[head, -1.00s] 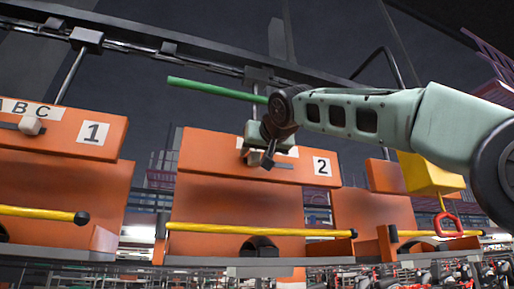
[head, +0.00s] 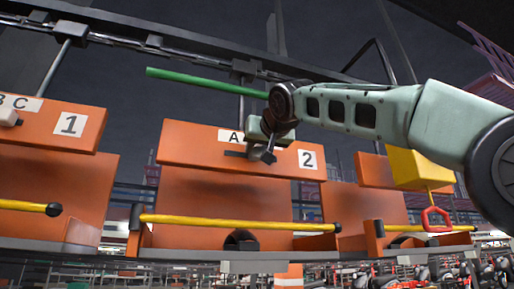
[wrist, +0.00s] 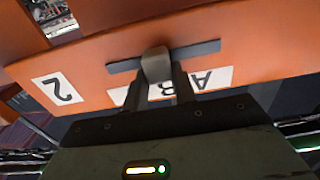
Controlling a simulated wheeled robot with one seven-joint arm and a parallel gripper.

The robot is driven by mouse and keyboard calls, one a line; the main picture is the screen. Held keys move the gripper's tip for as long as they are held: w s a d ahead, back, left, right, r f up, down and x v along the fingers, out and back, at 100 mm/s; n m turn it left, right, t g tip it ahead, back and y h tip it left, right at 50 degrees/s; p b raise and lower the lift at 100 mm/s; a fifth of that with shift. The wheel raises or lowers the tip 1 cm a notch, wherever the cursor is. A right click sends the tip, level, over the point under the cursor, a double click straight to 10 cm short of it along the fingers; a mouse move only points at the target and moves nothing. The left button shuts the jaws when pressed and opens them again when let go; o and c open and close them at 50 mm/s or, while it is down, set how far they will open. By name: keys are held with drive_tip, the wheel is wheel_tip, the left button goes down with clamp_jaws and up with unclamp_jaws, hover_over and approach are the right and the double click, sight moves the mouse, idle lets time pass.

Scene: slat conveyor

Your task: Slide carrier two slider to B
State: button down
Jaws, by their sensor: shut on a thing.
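Carrier two (head: 225,190) is an orange hanging panel with a "2" plate (head: 307,159), in the middle of the head view. Its white letter strip shows A (head: 233,136); my gripper hides the other letters there. My gripper (head: 266,153) is at the slot (head: 236,154), right of A. In the wrist view, upside down, the grey slider knob (wrist: 155,64) sits between the fingers of my gripper (wrist: 157,82), which is shut on it. The knob is near the middle of the slot (wrist: 203,48), beside the B; A is to the right and C is mostly hidden.
Carrier one (head: 60,125) hangs at the left, with another orange carrier (head: 370,205) at the right. A yellow block (head: 418,168) with a red loop (head: 437,219) hangs under my arm. A green rod (head: 200,82) and the overhead rail (head: 160,45) are close above.

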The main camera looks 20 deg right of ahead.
drive_tip(key=shift+a, duration=0.15)
drive_tip(key=c, duration=1.1)
unclamp_jaws()
drive_tip(key=shift+s, duration=0.1)
drive_tip(key=shift+s+b, duration=0.3)
drive_tip(key=shift+b, duration=0.05)
drive_tip(key=s+b, duration=0.7)
drive_tip(key=s, duration=0.9)
drive_tip(key=shift+s, duration=0.35)
